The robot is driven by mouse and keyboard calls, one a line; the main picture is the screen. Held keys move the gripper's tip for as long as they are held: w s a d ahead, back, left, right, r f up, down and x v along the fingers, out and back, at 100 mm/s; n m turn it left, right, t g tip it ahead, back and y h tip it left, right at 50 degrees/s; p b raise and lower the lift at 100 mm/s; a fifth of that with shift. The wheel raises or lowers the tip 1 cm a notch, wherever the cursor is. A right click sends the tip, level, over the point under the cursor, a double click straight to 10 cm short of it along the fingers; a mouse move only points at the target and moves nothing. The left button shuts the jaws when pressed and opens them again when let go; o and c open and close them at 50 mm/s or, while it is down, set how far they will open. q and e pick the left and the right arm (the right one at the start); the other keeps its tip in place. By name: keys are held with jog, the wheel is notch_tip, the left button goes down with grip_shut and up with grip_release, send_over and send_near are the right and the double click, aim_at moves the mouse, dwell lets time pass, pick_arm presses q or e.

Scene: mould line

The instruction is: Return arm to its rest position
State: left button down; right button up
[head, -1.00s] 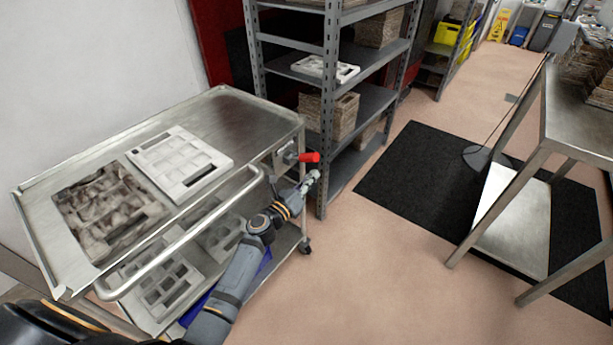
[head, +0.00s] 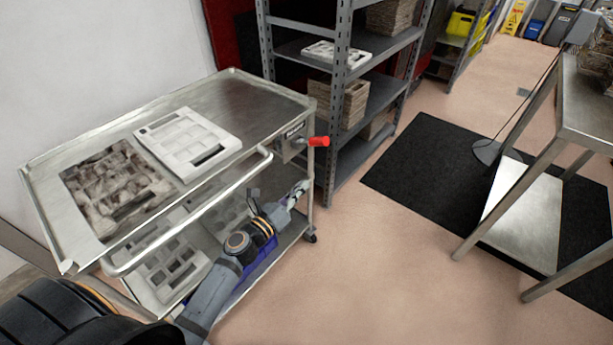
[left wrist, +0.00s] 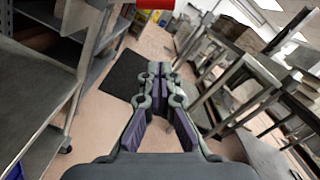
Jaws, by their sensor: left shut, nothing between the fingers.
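My left gripper (head: 299,190) is at the right end of the steel cart, below the red handle (head: 318,141) on the cart's small end box. In the left wrist view the left gripper (left wrist: 158,68) has its fingers together at the tips with nothing between them. It is apart from the handle, whose red shows at the top edge of that view (left wrist: 155,4). My left arm reaches in from the lower left, in front of the cart's lower shelf. My right gripper is in neither view.
The steel cart (head: 235,95) holds a white mould tray (head: 188,140) and a stained one (head: 118,185) on top. More trays lie on its lower shelf. A grey shelf rack (head: 375,95) with baskets stands behind. A steel table (head: 590,125) is at right. The floor (head: 370,260) between is clear.

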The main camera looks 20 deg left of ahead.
pick_arm(q)
jog(key=s+a+f+m+g+y+p, duration=0.1)
jog(key=s+a+f+m+g+p, duration=0.15)
jog(key=s+f+m, duration=0.55)
jog(key=s+a+f+m+g+y+p, duration=0.15)
jog(key=f+m+g, duration=0.3)
jog(key=f, duration=0.65)
jog(key=s+a+f+m+g+y+p, duration=0.1)
jog(key=s+f+m+g+y+p, duration=0.15)
jog(key=s+f+m, duration=0.6)
jog(key=s+a+f+m+g+p, duration=0.1)
jog(key=s+f+m+g, duration=0.1)
jog(key=s+f+m, duration=0.2)
jog(key=s+a+f+m+g+y+p, duration=0.1)
jog(key=s+f+m+g+p, duration=0.1)
jog(key=s+m, duration=0.6)
jog(key=s+a+f+m+g+p, duration=0.1)
jog(key=s+f+m, duration=0.4)
jog(key=s, duration=0.8)
jog(key=shift+s+a+f+m+g+p, duration=0.35)
jog(key=shift+m+g+p, duration=0.3)
jog(key=shift+g, duration=0.2)
